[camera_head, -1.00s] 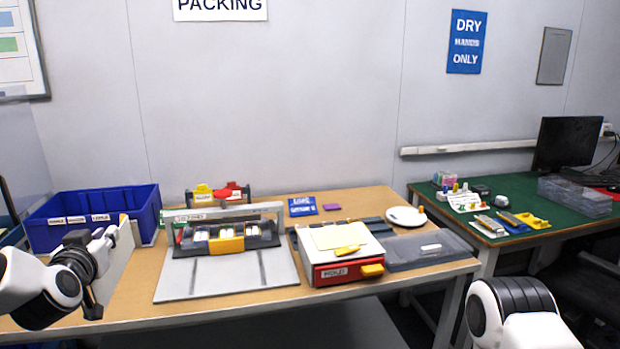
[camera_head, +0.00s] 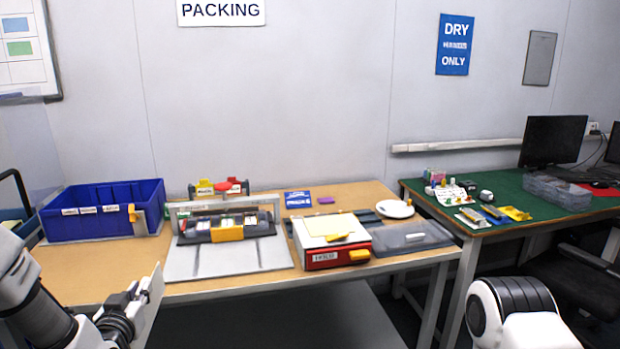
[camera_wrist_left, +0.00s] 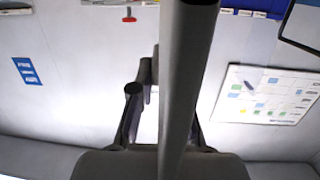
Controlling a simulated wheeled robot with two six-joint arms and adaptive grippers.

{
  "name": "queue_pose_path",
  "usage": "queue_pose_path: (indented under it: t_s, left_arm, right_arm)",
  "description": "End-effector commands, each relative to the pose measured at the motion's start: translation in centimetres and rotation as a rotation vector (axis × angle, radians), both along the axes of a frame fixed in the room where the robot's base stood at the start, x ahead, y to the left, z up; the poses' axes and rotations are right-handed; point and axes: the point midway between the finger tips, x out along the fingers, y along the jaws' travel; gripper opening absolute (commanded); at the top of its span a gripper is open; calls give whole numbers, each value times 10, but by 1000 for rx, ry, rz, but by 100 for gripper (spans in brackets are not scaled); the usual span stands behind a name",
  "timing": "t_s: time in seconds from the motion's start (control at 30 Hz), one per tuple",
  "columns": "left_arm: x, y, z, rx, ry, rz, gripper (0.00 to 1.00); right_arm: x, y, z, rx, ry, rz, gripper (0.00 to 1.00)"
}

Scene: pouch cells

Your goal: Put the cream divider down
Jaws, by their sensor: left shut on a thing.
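The cream divider (camera_head: 150,310) is a thin upright pale panel near the left front of the packing table in the head view. My left gripper (camera_head: 136,297) is shut on it and holds it at its left face. The panel overlaps the table's front edge in the picture, and I cannot tell whether it touches anything. In the left wrist view the divider (camera_wrist_left: 186,75) shows edge-on as a long grey bar between the fingers of my left gripper (camera_wrist_left: 165,100). My right gripper is out of view.
The packing table (camera_head: 90,272) has bare wood at its left. A blue bin (camera_head: 100,225) stands behind that space. A grey mat (camera_head: 225,263) with a cell rack (camera_head: 228,234) is to the right, then a red-fronted box (camera_head: 320,260). A green table (camera_head: 500,185) is farther right.

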Motion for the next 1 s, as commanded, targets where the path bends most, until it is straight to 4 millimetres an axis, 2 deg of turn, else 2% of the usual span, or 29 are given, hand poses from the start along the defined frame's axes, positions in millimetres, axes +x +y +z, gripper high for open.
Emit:
queue_pose_path:
  t_s: [0.1, 0.3, 0.4, 0.5, 0.57, 0.67, 0.87, 1.0]
  left_arm:
    - [-5, -21, -45, 4, 12, -40, 0]
    - [-21, -70, -119, 2, 8, -114, 0]
    - [-32, -96, -146, 1, 6, -148, 0]
    - [-41, -122, -164, 2, 3, -178, 0]
    - [-44, -135, -166, 1, 0, -190, 0]
    - [-42, -151, -156, 2, -5, -196, 0]
    - [-34, -153, -127, 1, -2, -166, 0]
    - [-60, -154, -111, 2, 3, -161, 0]
  right_arm:
    - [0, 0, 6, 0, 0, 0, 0]
    - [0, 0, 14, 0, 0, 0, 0]
    - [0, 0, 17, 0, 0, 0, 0]
    - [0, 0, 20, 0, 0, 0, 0]
    - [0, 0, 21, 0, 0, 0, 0]
    - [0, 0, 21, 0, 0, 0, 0]
    - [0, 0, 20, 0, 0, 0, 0]
    - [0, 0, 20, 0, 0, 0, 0]
